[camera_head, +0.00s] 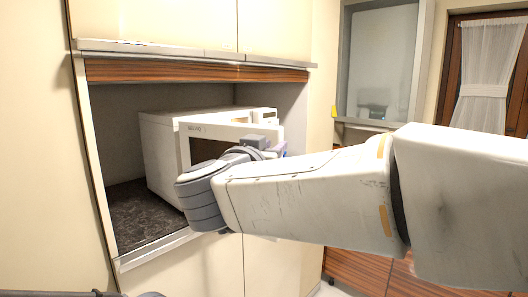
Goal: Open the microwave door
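A white microwave (165,155) stands in a cupboard niche, its left side and front showing. Its door (225,131) has a white frame around a dark window. The door appears to stand partly open, away from the body, with the control panel (265,115) showing behind its right end. My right arm comes in from the right and hides the lower part of the door. My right gripper (268,146) is at the door's right end. Its fingers are small and partly hidden, so I cannot tell whether they are shut or touch the door. My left gripper is not in view.
The niche has a dark speckled floor (135,216) and a wooden strip (190,71) above. Cream cupboard panels surround it. A window (380,65) and a curtained door (485,75) are at the back right. Free room shows left of the microwave.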

